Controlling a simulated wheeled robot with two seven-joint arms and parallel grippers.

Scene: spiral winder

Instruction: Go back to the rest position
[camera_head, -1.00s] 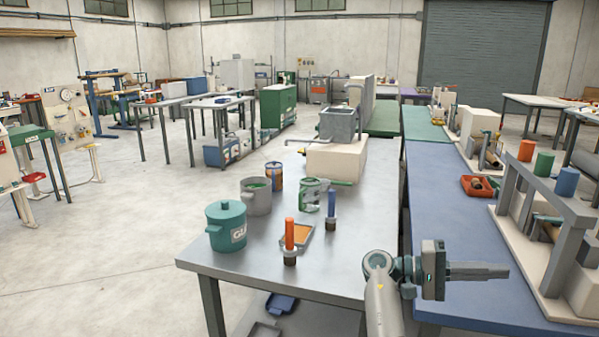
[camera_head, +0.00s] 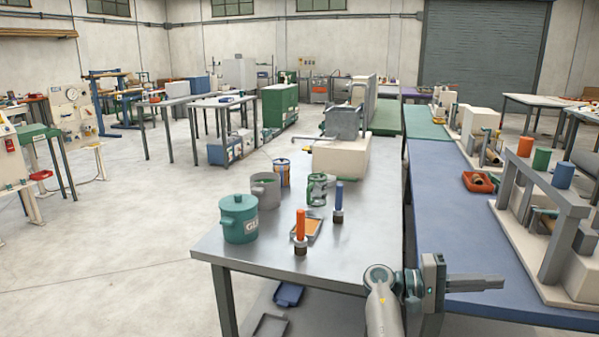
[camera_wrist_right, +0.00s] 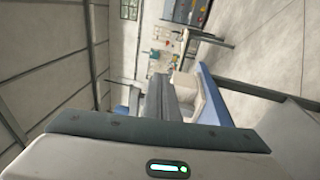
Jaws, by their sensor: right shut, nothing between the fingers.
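My right gripper (camera_head: 503,283) is shut and empty. It points right, over the front of the blue-topped bench (camera_head: 460,225), and touches nothing that I can see. In the right wrist view its shut fingers (camera_wrist_right: 160,95) point away from the camera with nothing between them. My left gripper is in neither view.
The grey metal table (camera_head: 262,250) holds a teal glue pot (camera_head: 239,219), a grey pot (camera_head: 266,191), an orange-handled brush (camera_head: 300,232) and a blue-handled one (camera_head: 339,202). The winder frame (camera_head: 540,185) stands right on the blue bench beside a red tray (camera_head: 479,181).

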